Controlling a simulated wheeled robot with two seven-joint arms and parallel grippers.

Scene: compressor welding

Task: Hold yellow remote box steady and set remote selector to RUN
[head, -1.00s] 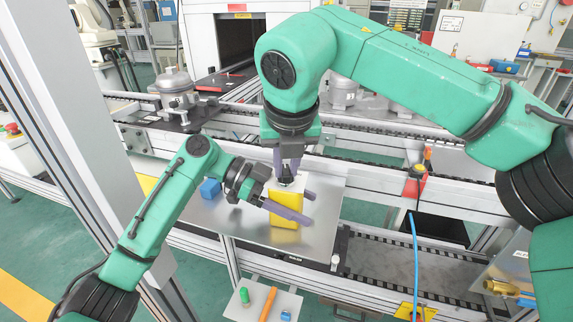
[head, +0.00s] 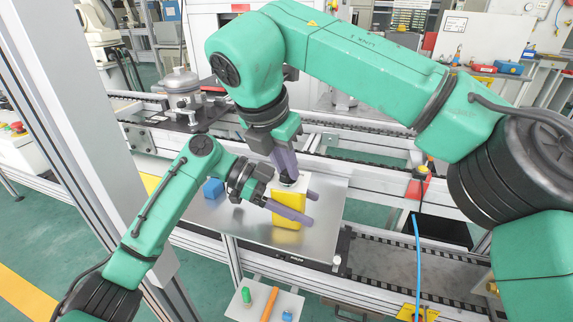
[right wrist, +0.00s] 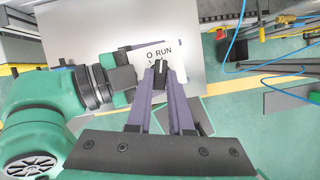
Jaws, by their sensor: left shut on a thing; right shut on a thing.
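The yellow remote box (head: 288,208) stands over the metal plate, its white top face up. My left gripper (head: 303,206) is shut on the box, with its purple fingers across the sides. In the right wrist view, my right gripper (right wrist: 163,85) is shut on the black selector (right wrist: 160,74) on the white face. The lettering "O RUN" (right wrist: 160,52) shows just beyond the selector. The selector's exact pointing is hard to tell.
A blue block (head: 213,188) lies on the metal plate (head: 245,228) left of the box. A small tray (head: 257,307) with green, orange and blue parts is below. A conveyor rail runs behind, and a blue cable (head: 416,262) hangs at the right.

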